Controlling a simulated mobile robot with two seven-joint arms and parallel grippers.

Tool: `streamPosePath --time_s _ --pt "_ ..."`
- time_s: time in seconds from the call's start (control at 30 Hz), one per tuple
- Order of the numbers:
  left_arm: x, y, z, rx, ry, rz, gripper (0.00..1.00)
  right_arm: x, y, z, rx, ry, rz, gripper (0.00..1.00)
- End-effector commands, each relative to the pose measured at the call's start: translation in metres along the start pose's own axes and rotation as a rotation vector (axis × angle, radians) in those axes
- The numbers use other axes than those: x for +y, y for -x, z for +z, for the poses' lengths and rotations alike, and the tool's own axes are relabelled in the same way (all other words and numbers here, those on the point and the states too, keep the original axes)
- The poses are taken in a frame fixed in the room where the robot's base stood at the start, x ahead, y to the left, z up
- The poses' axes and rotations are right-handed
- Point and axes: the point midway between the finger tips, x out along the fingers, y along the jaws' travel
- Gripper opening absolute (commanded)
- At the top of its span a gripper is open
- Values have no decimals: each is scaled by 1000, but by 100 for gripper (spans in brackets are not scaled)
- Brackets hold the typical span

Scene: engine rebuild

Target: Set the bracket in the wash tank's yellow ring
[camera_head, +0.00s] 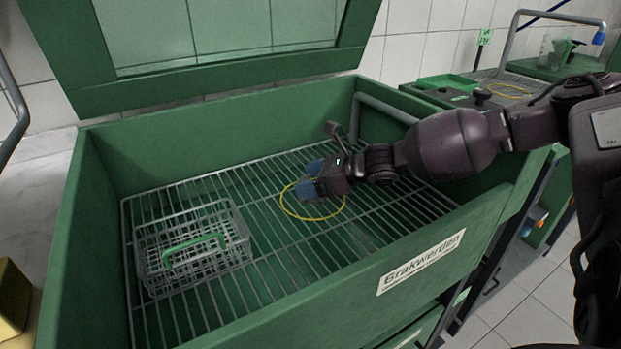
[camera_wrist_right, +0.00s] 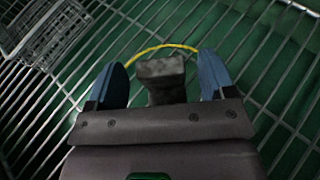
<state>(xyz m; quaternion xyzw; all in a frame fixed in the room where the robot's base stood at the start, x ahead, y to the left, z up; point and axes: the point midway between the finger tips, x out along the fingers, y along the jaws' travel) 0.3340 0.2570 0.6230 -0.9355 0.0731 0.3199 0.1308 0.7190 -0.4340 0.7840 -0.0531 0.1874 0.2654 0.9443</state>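The wash tank (camera_head: 300,318) is a green open box with a wire rack inside and its lid raised. The yellow ring (camera_head: 330,214) lies on the rack near the middle, and its far arc shows in the right wrist view (camera_wrist_right: 160,48). My right gripper (camera_head: 310,184) is low over the ring. Its blue fingers are spread wide in the right wrist view (camera_wrist_right: 165,82). A grey block-like piece, likely the bracket (camera_wrist_right: 162,72), sits between the fingers, with gaps on both sides. It is inside the ring's outline; whether it touches the rack I cannot tell. My left gripper is not in view.
A wire basket (camera_head: 240,240) with a green handle stands on the rack at the left. The tank's front wall (camera_head: 440,240) bears a "Brakwerden" label. A second green station with a tray (camera_head: 447,82) is at the back right.

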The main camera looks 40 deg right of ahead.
Motion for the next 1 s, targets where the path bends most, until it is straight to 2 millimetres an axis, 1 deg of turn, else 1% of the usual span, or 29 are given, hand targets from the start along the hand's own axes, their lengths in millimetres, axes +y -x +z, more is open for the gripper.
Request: streamPosePath --time_s 0.23,0.37,0.5,0.6,1.0 --pt "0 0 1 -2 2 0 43 0 0 0 0 0 0 76" --pt "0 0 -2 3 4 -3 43 0 3 4 0 2 0 76" --pt "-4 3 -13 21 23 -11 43 0 19 9 -7 5 -3 76" --pt "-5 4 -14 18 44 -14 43 -1 35 12 -9 6 -5 76" --pt "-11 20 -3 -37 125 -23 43 0 97 11 -9 5 -3 76"
